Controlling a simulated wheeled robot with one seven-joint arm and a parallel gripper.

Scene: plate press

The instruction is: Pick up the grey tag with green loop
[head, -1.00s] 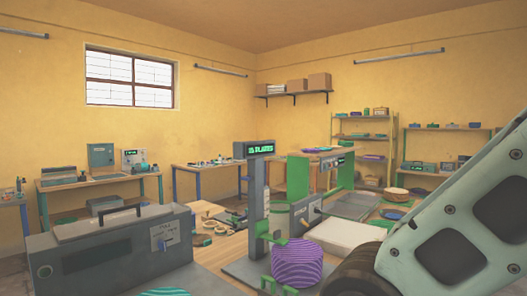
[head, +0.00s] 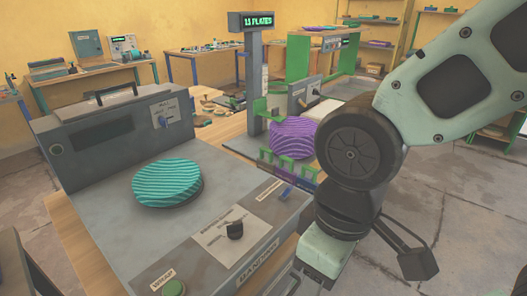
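I cannot make out a grey tag with a green loop in the head view. My arm comes in from the right and bends down over the front right of the press table. The last arm part that shows is a pale green block at the bottom edge. My gripper's fingers are out of the picture below it, so I cannot see whether they hold anything.
A ridged teal disc (head: 167,183) lies on the grey press bench (head: 105,215), by a black knob (head: 235,230) and a green button (head: 174,288). A purple ridged stack (head: 292,137) stands behind, beside a display post (head: 255,75). Bare floor (head: 455,210) lies right.

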